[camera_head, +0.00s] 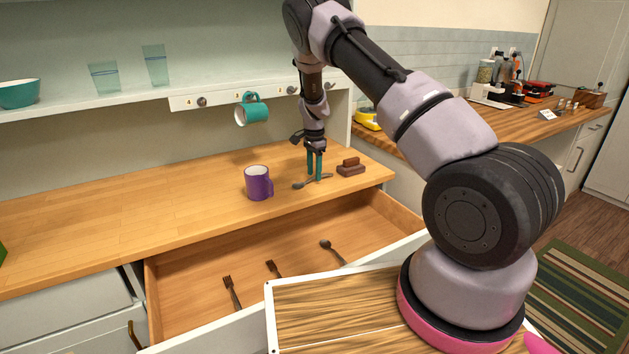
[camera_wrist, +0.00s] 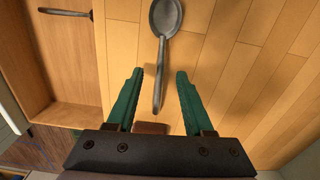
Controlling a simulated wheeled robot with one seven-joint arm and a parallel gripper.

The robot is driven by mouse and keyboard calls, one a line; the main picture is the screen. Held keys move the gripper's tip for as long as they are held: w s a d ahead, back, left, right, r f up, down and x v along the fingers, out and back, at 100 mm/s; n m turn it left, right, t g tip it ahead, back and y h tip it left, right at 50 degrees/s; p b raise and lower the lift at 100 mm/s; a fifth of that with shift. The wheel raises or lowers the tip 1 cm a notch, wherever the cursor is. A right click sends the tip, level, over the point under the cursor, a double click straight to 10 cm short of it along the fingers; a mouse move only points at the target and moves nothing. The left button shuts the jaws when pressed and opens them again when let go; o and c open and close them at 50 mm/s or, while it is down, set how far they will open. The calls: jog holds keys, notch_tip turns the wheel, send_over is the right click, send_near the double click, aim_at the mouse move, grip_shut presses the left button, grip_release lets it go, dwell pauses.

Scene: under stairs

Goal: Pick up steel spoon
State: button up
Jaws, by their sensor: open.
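A grey steel spoon (camera_head: 300,185) lies on the wooden counter, to the right of a purple mug. In the wrist view the spoon (camera_wrist: 165,18) has its bowl at the top and its handle running down between the two green fingers. My gripper (camera_head: 315,179) points down over the spoon, close to the counter. In the wrist view my gripper (camera_wrist: 160,76) is open, one finger on each side of the handle, with a gap on both sides. I cannot tell the exact height of the fingertips above the counter.
The purple mug (camera_head: 258,183) stands left of my gripper; a brown block (camera_head: 351,168) sits close on the right. An open drawer (camera_head: 190,262) below holds forks (camera_head: 231,291) and another dark spoon (camera_head: 331,251). A teal mug (camera_head: 252,110) hangs above. The counter's left side is clear.

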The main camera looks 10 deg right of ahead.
jog(key=shift+f, duration=0.75)
jog(key=shift+c, duration=0.4)
grip_shut()
notch_tip(320, 180, up, 10)
jog(key=c, duration=0.6)
grip_release()
grip_shut()
